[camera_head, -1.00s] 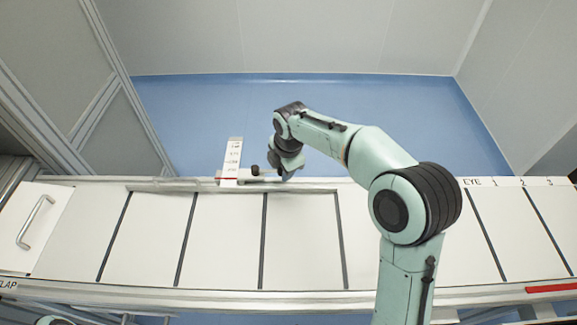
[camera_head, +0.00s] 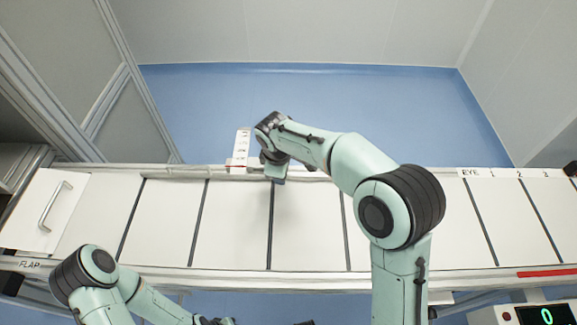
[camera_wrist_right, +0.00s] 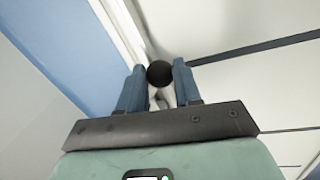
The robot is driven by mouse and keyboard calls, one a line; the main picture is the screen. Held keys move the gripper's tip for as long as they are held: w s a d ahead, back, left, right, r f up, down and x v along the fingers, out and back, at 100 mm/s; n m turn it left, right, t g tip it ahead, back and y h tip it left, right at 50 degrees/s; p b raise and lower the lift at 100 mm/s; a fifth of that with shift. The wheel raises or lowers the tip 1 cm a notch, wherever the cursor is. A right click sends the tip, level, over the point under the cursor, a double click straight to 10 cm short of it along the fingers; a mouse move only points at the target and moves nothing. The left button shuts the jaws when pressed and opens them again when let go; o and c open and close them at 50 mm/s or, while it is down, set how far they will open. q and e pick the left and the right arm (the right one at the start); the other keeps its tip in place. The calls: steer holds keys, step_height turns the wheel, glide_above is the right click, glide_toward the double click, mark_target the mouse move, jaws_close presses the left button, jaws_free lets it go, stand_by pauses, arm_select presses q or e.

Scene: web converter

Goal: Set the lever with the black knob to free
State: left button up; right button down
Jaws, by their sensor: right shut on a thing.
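The black knob (camera_wrist_right: 159,73) sits between the two blue fingers of my right gripper (camera_wrist_right: 158,82) in the right wrist view. The gripper is shut on it. A pale lever part (camera_wrist_right: 162,98) shows below the knob, between the fingers. In the head view my right gripper (camera_head: 277,172) is at the far rail of the white deck, just right of the upright label plate (camera_head: 240,150). The plate has small markings, too small to read, and a red line near its foot. The knob and lever are hidden there by my gripper. My left arm's fingers are out of the frame.
The long white deck (camera_head: 235,225) has dark gaps between its panels. A flap (camera_head: 45,210) with a metal handle is at the left. Blue floor lies beyond the far rail.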

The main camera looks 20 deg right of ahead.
steer(key=shift+s+a+r+m, duration=0.1)
steer(key=shift+s+a+m, duration=0.1)
steer(key=shift+a+m, duration=0.6)
steer(key=m, duration=0.1)
steer(key=a+m+p, duration=0.1)
steer(key=m, duration=0.1)
steer(key=shift+s+a+g+h, duration=0.15)
steer(key=shift+a+g+h, duration=0.15)
steer(key=shift+h, duration=0.1)
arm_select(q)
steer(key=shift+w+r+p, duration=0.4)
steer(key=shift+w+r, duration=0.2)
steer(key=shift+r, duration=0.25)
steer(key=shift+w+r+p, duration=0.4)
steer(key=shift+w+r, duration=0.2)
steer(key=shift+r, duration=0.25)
arm_select(e)
steer(key=shift+w+a+m+g, duration=0.1)
steer(key=shift+a+m+g, duration=0.1)
steer(key=shift+a+m, duration=0.7)
steer(key=shift+w+a+m+g, duration=0.15)
steer(key=shift+a+m, duration=0.3)
steer(key=shift+m, duration=0.75)
steer(key=c, duration=0.8)
jaws_free()
